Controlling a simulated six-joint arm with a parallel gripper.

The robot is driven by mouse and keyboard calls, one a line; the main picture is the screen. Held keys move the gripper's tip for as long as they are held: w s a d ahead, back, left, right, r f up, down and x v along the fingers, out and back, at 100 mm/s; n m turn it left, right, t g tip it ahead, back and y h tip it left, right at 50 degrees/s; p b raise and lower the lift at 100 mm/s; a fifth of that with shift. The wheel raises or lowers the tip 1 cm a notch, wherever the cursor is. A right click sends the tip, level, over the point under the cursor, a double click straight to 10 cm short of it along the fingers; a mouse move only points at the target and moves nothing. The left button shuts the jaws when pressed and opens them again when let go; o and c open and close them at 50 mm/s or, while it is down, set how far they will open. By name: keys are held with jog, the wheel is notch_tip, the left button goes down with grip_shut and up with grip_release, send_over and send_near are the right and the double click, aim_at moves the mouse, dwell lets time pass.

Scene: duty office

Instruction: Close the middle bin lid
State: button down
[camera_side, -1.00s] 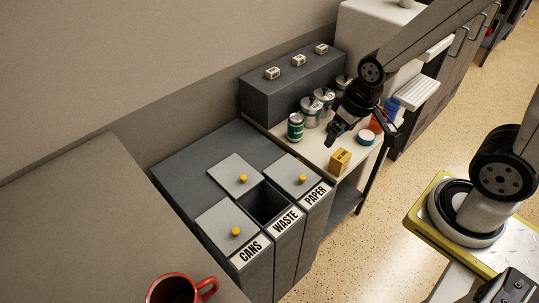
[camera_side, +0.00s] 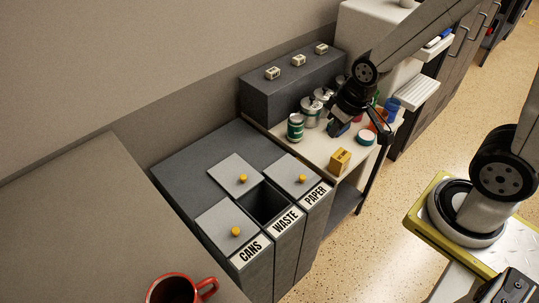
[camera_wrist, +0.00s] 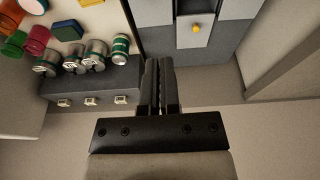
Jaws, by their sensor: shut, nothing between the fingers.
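The middle bin, WASTE (camera_side: 286,220), has an open dark mouth (camera_side: 268,205). Its flat grey lid (camera_side: 228,171) lies slid back behind the mouth, with a yellow knob (camera_side: 243,178) on top. The lid (camera_wrist: 190,41) and knob (camera_wrist: 196,28) also show at the top of the wrist view. My gripper (camera_side: 335,131) is above the side table, right of the bins and apart from the lid. In the wrist view my gripper (camera_wrist: 160,64) is shut and empty, its fingers side by side.
The CANS lid (camera_side: 218,227) and PAPER lid (camera_side: 291,167) cover the neighbouring bins. A green can (camera_side: 295,127), canisters and a yellow box (camera_side: 340,161) stand on the side table. A grey block (camera_side: 290,85) stands behind. A red mug (camera_side: 175,290) is in front.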

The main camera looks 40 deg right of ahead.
jog(key=w+a+f+n+t, duration=0.1)
jog(key=w+f, duration=0.3)
jog(key=w, duration=0.3)
jog(key=w+a+f+n+t, duration=0.1)
jog(key=w+a+f+t, duration=0.15)
jog(key=w, duration=0.45)
jog(key=w+a+f+n+y, duration=0.1)
jog(key=w+a+f+y, duration=0.1)
jog(key=f, duration=0.4)
jog(key=w+a+f+n+t+y, duration=0.1)
jog(key=w+a+f+n+y, duration=0.1)
jog(key=w+a+f, duration=0.2)
notch_tip(320, 180, down, 3)
jog(key=shift+w+r, duration=0.1)
jog(key=shift+w, duration=0.55)
send_over(229, 178)
jog(key=shift+f, duration=3.75)
jog(key=shift+s+d+f, duration=0.1)
jog(key=shift+s+d, duration=0.2)
jog(key=shift+s, duration=0.3)
jog(key=shift+s+d+f, duration=0.15)
jog(key=shift+s+d, duration=0.2)
jog(key=shift+s, duration=0.2)
jog(key=shift+s+d+f, duration=0.1)
jog(key=shift+s+d, duration=0.2)
jog(key=shift+s, duration=0.3)
jog(key=shift+s, duration=0.15)
jog(key=s, duration=1.3)
jog(key=shift+s, duration=0.25)
